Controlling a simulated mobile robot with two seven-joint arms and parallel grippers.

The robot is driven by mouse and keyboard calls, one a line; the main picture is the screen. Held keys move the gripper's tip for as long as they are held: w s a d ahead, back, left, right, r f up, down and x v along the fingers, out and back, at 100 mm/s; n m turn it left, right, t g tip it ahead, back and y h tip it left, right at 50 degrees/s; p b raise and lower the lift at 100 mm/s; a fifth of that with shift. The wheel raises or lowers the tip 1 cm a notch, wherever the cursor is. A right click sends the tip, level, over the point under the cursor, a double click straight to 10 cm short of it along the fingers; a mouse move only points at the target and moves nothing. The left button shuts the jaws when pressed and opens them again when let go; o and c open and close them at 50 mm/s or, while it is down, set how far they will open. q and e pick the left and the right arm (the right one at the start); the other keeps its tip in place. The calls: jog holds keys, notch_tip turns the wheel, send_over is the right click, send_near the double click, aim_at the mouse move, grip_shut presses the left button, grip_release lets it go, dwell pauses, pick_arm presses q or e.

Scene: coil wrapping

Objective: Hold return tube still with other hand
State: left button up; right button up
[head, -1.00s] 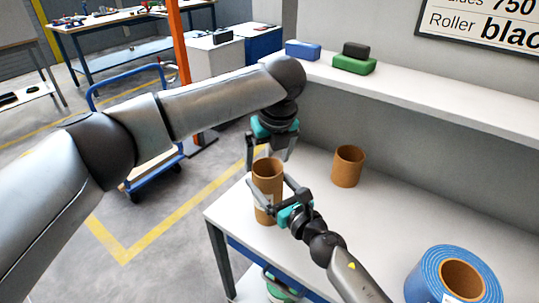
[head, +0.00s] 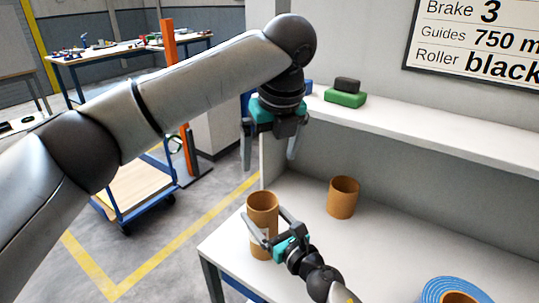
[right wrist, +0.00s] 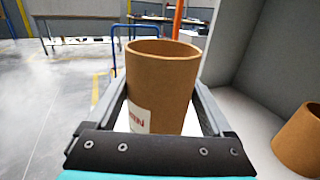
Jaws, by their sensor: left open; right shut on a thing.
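The return tube is a brown cardboard tube (head: 263,212) standing upright near the table's left corner. In the right wrist view the tube (right wrist: 160,85) sits between the fingers, with a white label with red letters low on its side. My right gripper (head: 262,225) is shut on it, one finger on each side. My left gripper (head: 268,155) is open and empty, fingers pointing down, above the tube and apart from it.
A second brown tube (head: 343,197) stands on the white table (head: 385,245) to the right. A blue coil (head: 453,291) lies at the bottom right. Green and black blocks (head: 345,97) rest on the shelf (head: 430,120). A blue cart (head: 140,190) stands on the floor at left.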

jog(key=shift+s+f, duration=0.1)
jog(key=shift+f, duration=0.25)
jog(key=o, duration=1)
jog(key=shift+o, duration=0.8)
jog(key=shift+r, duration=0.15)
